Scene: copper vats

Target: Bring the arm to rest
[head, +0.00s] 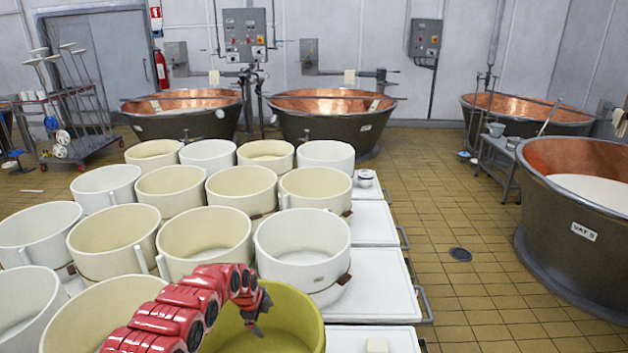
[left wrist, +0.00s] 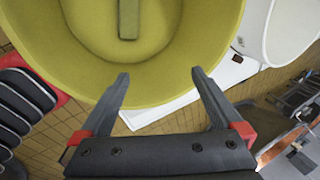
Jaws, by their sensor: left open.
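My left arm (head: 170,310), red and segmented, comes in from the lower left in the head view. Its left gripper (head: 258,322) hangs over the yellow-green tub (head: 305,325), fingers pointing down. In the left wrist view the gripper (left wrist: 160,76) is open, its two dark fingers wide apart with nothing between them. The same tub (left wrist: 215,55) lies beyond the fingertips; a short olive bar (left wrist: 128,18) shows in it. I cannot tell whether a finger touches the tub. My right gripper is not in view.
Several white and cream tubs (head: 302,250) stand close together around my arm. Copper vats (head: 590,215) stand at the right and back. Tiled floor (head: 450,215) is open between.

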